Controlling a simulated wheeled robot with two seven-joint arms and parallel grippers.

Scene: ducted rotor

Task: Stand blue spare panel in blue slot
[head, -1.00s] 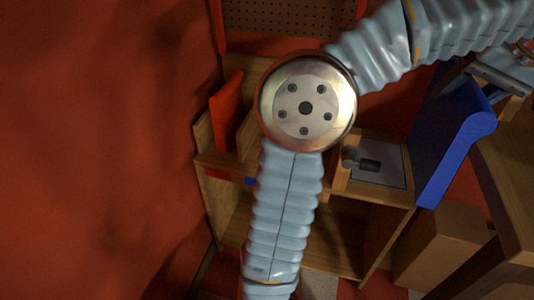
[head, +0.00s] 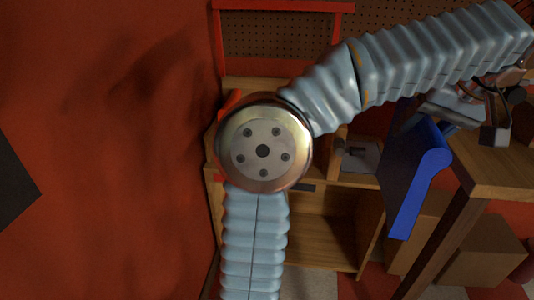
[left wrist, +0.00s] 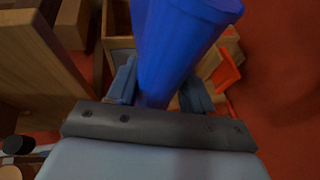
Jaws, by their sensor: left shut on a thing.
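The blue panel (head: 412,190) has a curled upper edge and hangs in the air at the right, in front of the shelf unit. My left gripper (head: 448,116) is shut on it near this top edge. In the left wrist view the panel (left wrist: 182,40) fills the space between the fingers of my left gripper (left wrist: 160,92). The blue slot cannot be made out now; my arm covers part of the shelf unit. My right gripper is not in view.
A wooden shelf unit (head: 320,215) stands behind my arm, with an orange-red panel (head: 230,101) at its left. A wooden table (head: 490,165) is close to the panel's right. Cardboard boxes (head: 482,250) stand on the floor. A pegboard (head: 285,38) is behind.

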